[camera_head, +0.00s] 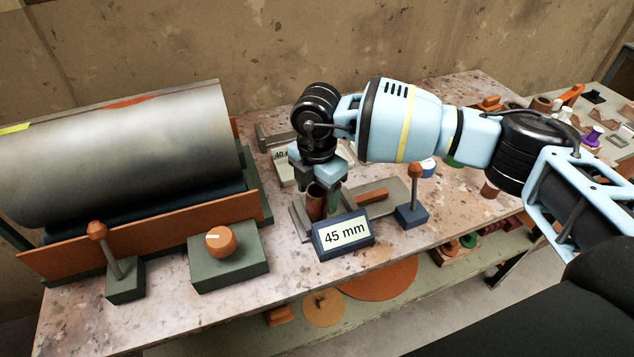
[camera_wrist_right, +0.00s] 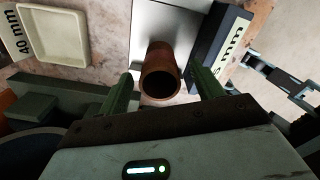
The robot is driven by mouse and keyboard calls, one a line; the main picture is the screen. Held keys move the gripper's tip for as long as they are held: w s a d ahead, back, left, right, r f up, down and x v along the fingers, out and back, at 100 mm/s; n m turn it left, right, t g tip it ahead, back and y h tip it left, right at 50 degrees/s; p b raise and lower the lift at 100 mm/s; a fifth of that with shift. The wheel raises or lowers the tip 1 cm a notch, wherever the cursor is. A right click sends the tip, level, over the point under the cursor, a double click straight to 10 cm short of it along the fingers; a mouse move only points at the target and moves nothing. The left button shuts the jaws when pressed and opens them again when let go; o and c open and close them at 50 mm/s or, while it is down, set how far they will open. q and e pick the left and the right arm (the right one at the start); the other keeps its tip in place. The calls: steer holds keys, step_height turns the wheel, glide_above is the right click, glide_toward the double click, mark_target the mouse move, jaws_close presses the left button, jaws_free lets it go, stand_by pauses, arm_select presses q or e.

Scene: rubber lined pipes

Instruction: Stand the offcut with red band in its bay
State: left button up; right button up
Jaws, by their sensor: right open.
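A reddish-brown tube offcut (camera_head: 316,204) stands on the grey metal plate behind the dark blue block marked 45 mm (camera_head: 343,236). I cannot make out a separate red band on it. My right gripper (camera_head: 324,190) points down over this tube. In the right wrist view the tube (camera_wrist_right: 160,72) shows its open round end between the two green fingers of the gripper (camera_wrist_right: 163,90), with gaps on both sides. The fingers are open and not closed on it. The 45 mm block also shows in the wrist view (camera_wrist_right: 222,48). My left gripper is not in view.
A large grey roller (camera_head: 120,150) lies in an orange-sided cradle on the left. A green box with an orange knob (camera_head: 221,243) and a lever (camera_head: 110,262) stand before it. A blue-based lever (camera_head: 412,200) is right of the plate. A cream tray (camera_wrist_right: 58,38) is beside a 40 mm label.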

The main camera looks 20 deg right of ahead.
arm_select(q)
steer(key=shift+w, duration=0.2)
arm_select(e)
steer(key=c, duration=1.3)
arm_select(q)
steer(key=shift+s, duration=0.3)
arm_select(e)
steer(key=shift+o, duration=0.2)
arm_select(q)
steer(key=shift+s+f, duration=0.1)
arm_select(e)
steer(key=shift+d, duration=0.15)
steer(key=shift+w+d, duration=0.1)
steer(key=shift+d, duration=0.1)
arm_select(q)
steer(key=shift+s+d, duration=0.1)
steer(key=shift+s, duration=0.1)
arm_select(e)
steer(key=shift+d, duration=0.9)
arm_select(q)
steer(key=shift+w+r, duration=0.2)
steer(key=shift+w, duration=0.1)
arm_select(e)
steer(key=o, duration=1.3)
steer(key=shift+c, duration=0.2)
